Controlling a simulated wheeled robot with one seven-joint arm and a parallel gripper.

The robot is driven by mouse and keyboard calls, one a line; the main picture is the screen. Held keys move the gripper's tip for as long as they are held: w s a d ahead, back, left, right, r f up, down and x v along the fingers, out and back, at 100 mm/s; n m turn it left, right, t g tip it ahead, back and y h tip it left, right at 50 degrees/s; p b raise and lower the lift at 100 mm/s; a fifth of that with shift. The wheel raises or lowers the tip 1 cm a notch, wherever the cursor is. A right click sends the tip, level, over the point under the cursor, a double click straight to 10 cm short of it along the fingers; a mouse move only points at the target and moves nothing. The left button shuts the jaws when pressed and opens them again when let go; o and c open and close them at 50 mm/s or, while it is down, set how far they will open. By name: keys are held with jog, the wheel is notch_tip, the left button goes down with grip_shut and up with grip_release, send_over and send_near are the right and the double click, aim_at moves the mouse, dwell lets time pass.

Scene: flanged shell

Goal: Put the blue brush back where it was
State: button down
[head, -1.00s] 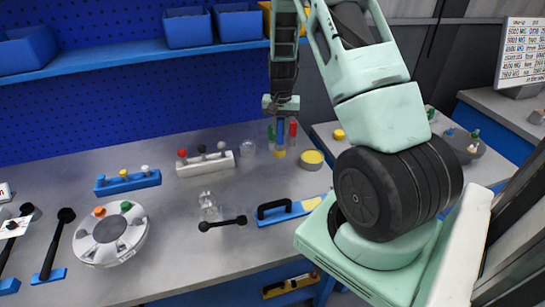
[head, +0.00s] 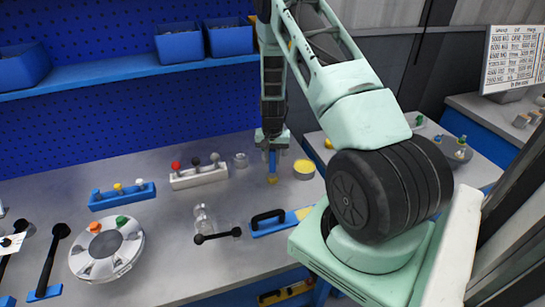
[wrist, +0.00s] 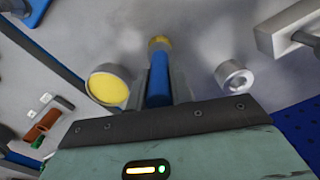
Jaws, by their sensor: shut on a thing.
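My gripper (head: 272,150) is shut on the blue brush (head: 272,163) over the rear part of the grey worktop. The brush hangs roughly upright with its yellow tip down. In the wrist view the blue handle (wrist: 158,82) sits between my fingers, with the yellow tip beyond it. I cannot tell whether the tip touches the worktop. A round tin with a yellow top (head: 304,168) stands just to the right of the brush. No holder shows directly under the brush.
A grey ring (head: 240,160) and a white block with knobs (head: 198,177) stand to the left. A blue block with a black handle (head: 270,222), a clear jar (head: 203,217) and a black bar (head: 217,236) lie nearer. Red-brown and green items (wrist: 45,125) show in the wrist view.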

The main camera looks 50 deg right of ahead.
jog(key=c, duration=1.3)
grip_release()
jog(key=shift+f, duration=0.1)
jog(key=shift+o, duration=0.2)
notch_tip(320, 180, up, 12)
jog(key=b, duration=0.3)
jog(key=shift+r+b, duration=0.2)
jog(key=shift+b, duration=0.15)
jog(key=a+r+n+y, duration=0.1)
jog(key=a+r+n, duration=0.3)
jog(key=a, duration=0.9)
jog(key=a+r+n, duration=0.3)
jog(key=a, duration=1.1)
jog(key=s+a+r+n, duration=0.3)
jog(key=s+a+n, duration=0.3)
jog(key=s+a, duration=0.5)
jog(key=s+a+r+n, duration=0.1)
jog(key=s+a+n, duration=0.4)
jog(key=s, duration=0.7)
jog(key=shift+a+r+n, duration=0.2)
jog(key=shift+a+n, duration=0.1)
jog(key=shift+a, duration=0.3)
